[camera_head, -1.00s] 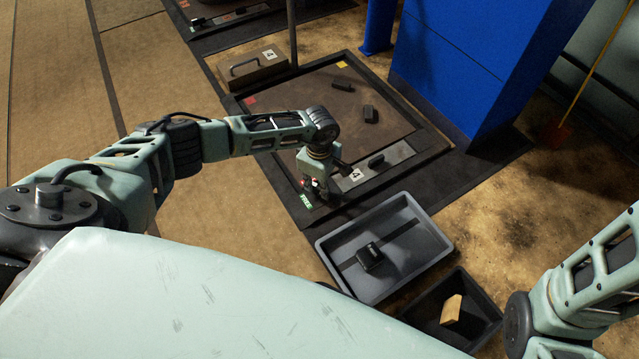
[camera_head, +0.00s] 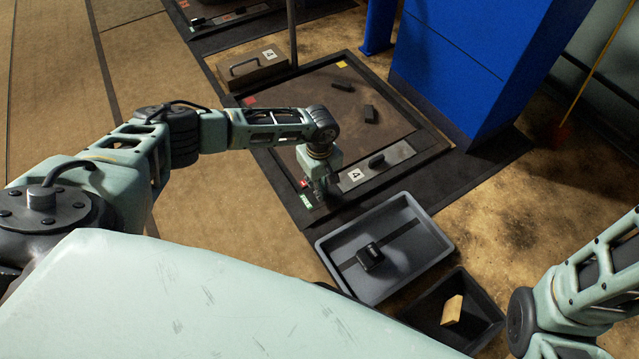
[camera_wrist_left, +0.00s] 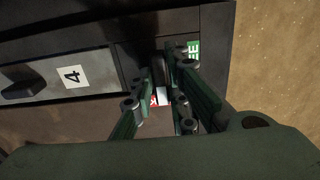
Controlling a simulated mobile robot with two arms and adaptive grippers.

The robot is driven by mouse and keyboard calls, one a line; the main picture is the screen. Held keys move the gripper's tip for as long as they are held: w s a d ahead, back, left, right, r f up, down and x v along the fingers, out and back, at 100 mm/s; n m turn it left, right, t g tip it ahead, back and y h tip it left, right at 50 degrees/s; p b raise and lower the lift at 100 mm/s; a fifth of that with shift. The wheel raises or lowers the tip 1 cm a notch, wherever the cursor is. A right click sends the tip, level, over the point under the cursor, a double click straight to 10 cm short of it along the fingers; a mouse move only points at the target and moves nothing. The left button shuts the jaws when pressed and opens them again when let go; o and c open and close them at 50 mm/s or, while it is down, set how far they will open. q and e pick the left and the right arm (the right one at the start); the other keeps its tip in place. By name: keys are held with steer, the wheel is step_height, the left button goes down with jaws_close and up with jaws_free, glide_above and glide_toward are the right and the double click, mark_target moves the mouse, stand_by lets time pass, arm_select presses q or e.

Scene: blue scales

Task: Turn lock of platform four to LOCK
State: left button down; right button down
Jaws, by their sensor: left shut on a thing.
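Platform four (camera_head: 290,92) is a dark framed platform with a plate marked 4 (camera_head: 355,175) on its near edge. The lock's green label (camera_head: 306,202) and red label (camera_head: 304,184) show at its near left corner; the green one (camera_wrist_left: 193,50) ends in "EE" in the left wrist view, beside a red and white label (camera_wrist_left: 155,99). My left gripper (camera_head: 328,200) points down at this corner. In the left wrist view its fingers (camera_wrist_left: 163,68) are shut on the dark lock lever, which they mostly hide, so its exact angle is unclear. My right gripper is out of view.
A grey tray (camera_head: 425,222) with a black block (camera_head: 369,257) and a dark bin (camera_head: 478,332) with a tan block (camera_head: 452,310) stand near the platform. Two dark blocks lie on the platform. A blue column (camera_head: 470,60) rises behind it. A box marked 4 (camera_head: 255,68) stands at its far left.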

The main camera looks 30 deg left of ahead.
arm_select(q)
steer(key=c, duration=1.7)
jaws_free()
step_height(320, 180, up, 12)
steer(key=shift+r, duration=0.1)
